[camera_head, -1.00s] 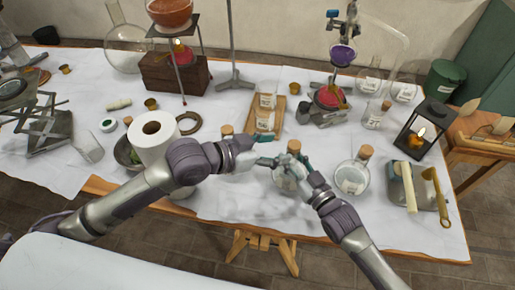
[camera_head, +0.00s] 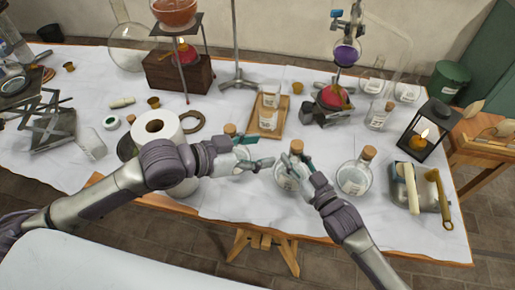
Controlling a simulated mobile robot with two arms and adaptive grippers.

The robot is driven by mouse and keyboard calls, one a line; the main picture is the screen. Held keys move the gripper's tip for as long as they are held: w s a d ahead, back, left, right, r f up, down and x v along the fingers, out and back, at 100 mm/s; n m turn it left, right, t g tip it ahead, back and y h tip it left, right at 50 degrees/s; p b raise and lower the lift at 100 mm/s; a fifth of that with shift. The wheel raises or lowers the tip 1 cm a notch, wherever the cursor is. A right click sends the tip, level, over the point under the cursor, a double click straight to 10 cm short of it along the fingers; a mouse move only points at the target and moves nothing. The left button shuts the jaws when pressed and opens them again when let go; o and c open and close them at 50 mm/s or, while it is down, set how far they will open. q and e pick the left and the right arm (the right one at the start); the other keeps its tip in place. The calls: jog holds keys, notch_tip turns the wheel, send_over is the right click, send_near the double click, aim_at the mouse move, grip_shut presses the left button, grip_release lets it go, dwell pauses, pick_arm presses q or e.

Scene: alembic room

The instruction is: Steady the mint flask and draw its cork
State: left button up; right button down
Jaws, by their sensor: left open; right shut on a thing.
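A round clear glass flask (camera_head: 285,180) with a pale label stands near the table's front edge, its cork (camera_head: 297,147) seated in the neck. I take it for the mint flask, but its label is too small to read. My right gripper (camera_head: 304,171) is shut on this flask from its right side, and its fingers partly cover the glass. My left gripper (camera_head: 264,164) is open and empty, just left of the flask, with its fingers pointing toward it and apart from the cork.
Another corked flask (camera_head: 352,180) stands to the right, and a corked vessel (camera_head: 229,129) is partly hidden behind my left gripper. A wooden tray (camera_head: 279,127) with jars lies behind. A paper roll (camera_head: 158,128) stands left; a lantern (camera_head: 421,140) with a flame stands right.

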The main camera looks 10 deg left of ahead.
jog(key=c, duration=0.7)
grip_release()
